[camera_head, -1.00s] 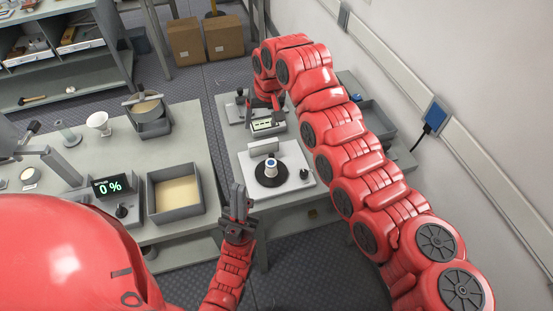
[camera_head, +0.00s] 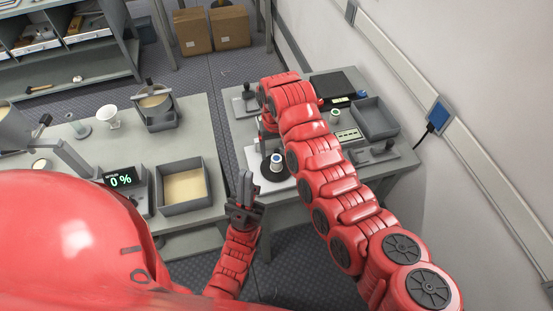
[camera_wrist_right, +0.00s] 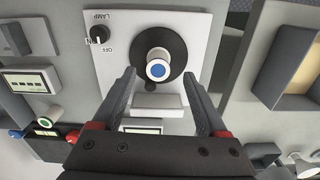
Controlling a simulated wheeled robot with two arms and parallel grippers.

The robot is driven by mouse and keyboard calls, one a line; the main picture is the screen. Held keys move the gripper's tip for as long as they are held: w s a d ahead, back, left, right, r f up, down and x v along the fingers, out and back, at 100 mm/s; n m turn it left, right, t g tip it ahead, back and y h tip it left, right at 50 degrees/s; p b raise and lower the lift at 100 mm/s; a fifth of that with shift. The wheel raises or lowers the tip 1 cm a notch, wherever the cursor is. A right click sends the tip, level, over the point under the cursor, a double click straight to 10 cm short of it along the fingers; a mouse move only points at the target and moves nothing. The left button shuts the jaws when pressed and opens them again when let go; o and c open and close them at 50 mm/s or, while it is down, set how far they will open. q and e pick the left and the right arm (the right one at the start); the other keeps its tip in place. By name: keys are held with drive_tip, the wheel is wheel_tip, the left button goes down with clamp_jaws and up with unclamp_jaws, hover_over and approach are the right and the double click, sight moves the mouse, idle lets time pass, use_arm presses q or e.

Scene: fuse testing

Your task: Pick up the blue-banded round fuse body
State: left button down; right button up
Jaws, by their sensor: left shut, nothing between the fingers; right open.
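The blue-banded round fuse body (camera_head: 277,160) is a white cylinder with a blue-ringed top. It stands upright on a black disc on a white lamp panel, and also shows in the right wrist view (camera_wrist_right: 157,69). My right gripper (camera_wrist_right: 158,75) is open and empty, pointing down at the panel, with its fingertips on either side of the fuse body in that view. Contact cannot be made out. In the head view my right arm hides most of that gripper. My left gripper (camera_head: 245,174) is shut and empty, left of the lamp panel.
A similar green-topped fuse body (camera_head: 334,116) stands farther back, beside a meter panel (camera_head: 348,135). A lamp knob (camera_wrist_right: 99,34) sticks up from the white panel.

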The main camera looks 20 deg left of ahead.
sight(276, 158)
drive_tip(key=shift+w+f+p, duration=0.1)
drive_tip(key=shift+f+p, duration=1.05)
drive_tip(key=shift+f, duration=1)
drive_tip(key=shift+w+f, duration=0.1)
drive_tip(key=shift+f, duration=0.6)
clamp_jaws()
